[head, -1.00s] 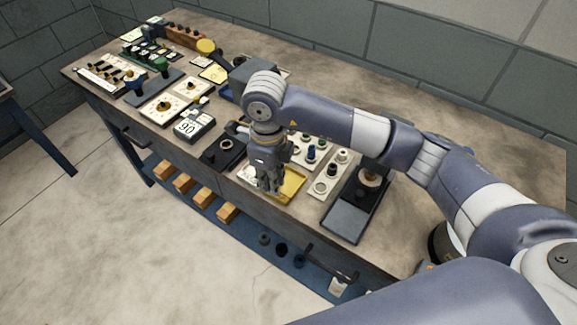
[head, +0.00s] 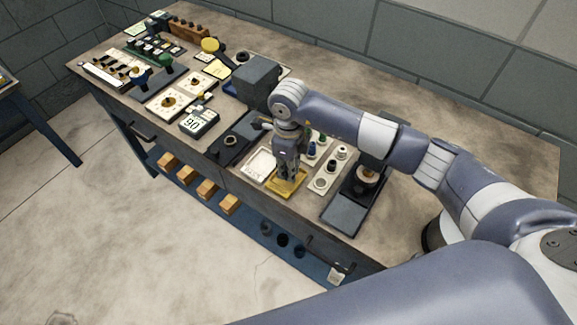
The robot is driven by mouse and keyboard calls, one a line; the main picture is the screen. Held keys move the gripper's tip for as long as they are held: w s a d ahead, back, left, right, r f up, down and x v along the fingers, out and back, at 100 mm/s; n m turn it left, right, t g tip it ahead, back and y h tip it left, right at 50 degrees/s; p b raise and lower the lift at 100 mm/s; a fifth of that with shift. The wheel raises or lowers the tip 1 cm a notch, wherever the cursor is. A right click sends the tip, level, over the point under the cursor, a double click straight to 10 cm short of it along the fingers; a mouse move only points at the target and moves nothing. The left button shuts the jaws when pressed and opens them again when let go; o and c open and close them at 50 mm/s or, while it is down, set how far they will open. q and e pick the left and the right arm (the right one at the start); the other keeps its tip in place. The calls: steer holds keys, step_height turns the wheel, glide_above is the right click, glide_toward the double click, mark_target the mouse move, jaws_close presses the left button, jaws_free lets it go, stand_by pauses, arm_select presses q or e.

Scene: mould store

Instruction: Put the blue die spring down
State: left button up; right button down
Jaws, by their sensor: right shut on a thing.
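My right gripper (head: 287,180) points down over the yellow tray (head: 284,194) near the bench's front edge. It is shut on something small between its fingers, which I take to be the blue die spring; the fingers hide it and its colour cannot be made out. The fingertips are low, at or just above the tray; I cannot tell whether they touch. A separate blue piece (head: 311,151) stands on a pale board just right of the gripper. My left gripper is out of view.
A white tray (head: 260,164) adjoins the yellow one on the left. A pale board with round parts (head: 324,181) and a dark device (head: 345,212) stand to the right. A grey block (head: 257,78) stands behind left. The bench's far right is clear.

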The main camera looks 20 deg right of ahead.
steer(key=shift+f, duration=0.2)
steer(key=c, duration=1.6)
jaws_free()
steer(key=shift+r, duration=0.1)
steer(key=shift+r, duration=0.15)
steer(key=shift+w+r, duration=0.1)
steer(key=shift+r, duration=0.15)
step_height(320, 180, up, 12)
steer(key=b, duration=0.4)
steer(key=shift+f, duration=0.25)
